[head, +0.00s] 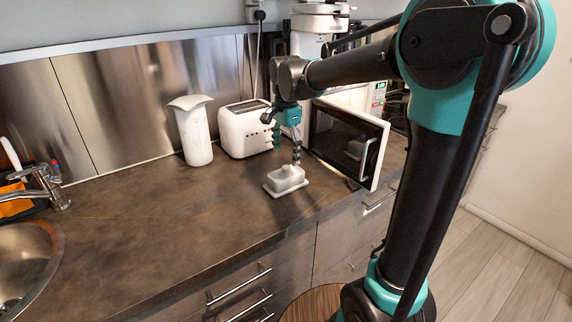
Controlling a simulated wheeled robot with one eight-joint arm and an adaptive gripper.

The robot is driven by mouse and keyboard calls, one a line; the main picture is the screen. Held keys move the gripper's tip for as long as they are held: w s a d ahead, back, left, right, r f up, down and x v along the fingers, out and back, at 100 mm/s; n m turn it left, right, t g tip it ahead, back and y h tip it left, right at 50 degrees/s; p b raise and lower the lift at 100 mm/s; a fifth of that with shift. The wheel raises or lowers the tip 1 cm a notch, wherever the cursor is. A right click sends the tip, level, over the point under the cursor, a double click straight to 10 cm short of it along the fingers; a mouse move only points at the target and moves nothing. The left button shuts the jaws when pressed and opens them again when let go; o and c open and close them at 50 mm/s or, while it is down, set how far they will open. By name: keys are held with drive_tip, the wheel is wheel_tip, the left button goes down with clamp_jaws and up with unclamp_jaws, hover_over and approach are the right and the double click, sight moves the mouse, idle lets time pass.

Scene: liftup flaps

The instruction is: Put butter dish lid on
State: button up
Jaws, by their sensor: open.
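A pale grey butter dish (286,181) sits on the brown countertop, with a flat rim and a raised block in its middle. I cannot tell whether the raised block is a separate lid or butter. My gripper (287,156) points down over the dish with its two dark fingers spread and nothing visible between them. The right fingertip comes down close to the back of the dish; I cannot tell whether it touches.
A white toaster (245,130) and a tall white container (193,134) stand behind the dish. A microwave door (347,142) stands open to the right. The countertop (165,220) is clear to the left, up to the sink (25,262).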

sight(286, 167)
wheel_tip(286, 167, up, 7)
drive_tip(key=shift+r, duration=0.15)
idle(0.4)
